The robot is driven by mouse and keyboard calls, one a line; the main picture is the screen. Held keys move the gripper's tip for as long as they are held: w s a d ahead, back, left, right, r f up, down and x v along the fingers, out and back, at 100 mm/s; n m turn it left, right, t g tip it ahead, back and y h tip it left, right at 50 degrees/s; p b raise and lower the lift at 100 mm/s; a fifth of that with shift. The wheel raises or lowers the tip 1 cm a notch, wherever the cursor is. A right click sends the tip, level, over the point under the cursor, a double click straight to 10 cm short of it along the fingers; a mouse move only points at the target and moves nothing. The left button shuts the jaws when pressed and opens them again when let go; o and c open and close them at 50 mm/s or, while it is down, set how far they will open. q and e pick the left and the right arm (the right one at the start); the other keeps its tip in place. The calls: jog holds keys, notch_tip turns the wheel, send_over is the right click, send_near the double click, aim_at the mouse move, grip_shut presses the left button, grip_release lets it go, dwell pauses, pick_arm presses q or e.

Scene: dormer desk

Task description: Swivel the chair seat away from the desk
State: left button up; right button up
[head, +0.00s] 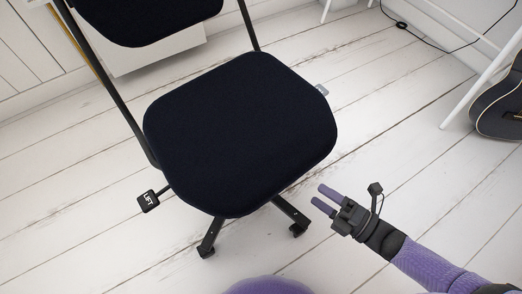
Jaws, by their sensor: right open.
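The chair seat (240,130) is a dark, rounded cushion in the middle of the head view. Its front edge faces me. The backrest (150,15) is at the top left, cut off by the frame, held on thin black bars. A lever marked LIFT (148,201) sticks out at the seat's left. Two feet of the chair base show below the seat; the rest is hidden under it. My right gripper (325,199) is open and empty, to the lower right of the seat and apart from it. My left gripper is not in view.
A black guitar (499,105) stands at the right edge beside a white slanted leg (482,88). A black cable (402,25) runs at the top right. A white box-like piece (150,52) is behind the chair. The white plank floor (80,250) is clear at lower left.

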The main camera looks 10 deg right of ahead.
aim_at(296, 180)
jog(key=b+x, duration=0.2)
jog(key=x, duration=0.6)
jog(key=shift+w+a+f, duration=0.1)
jog(key=shift+w+a, duration=0.15)
jog(key=shift+w+a+b, duration=0.35)
jog(key=shift+w+a, duration=0.1)
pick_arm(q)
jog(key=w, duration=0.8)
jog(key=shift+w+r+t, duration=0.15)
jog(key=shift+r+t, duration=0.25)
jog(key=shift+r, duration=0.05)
pick_arm(e)
grip_shut()
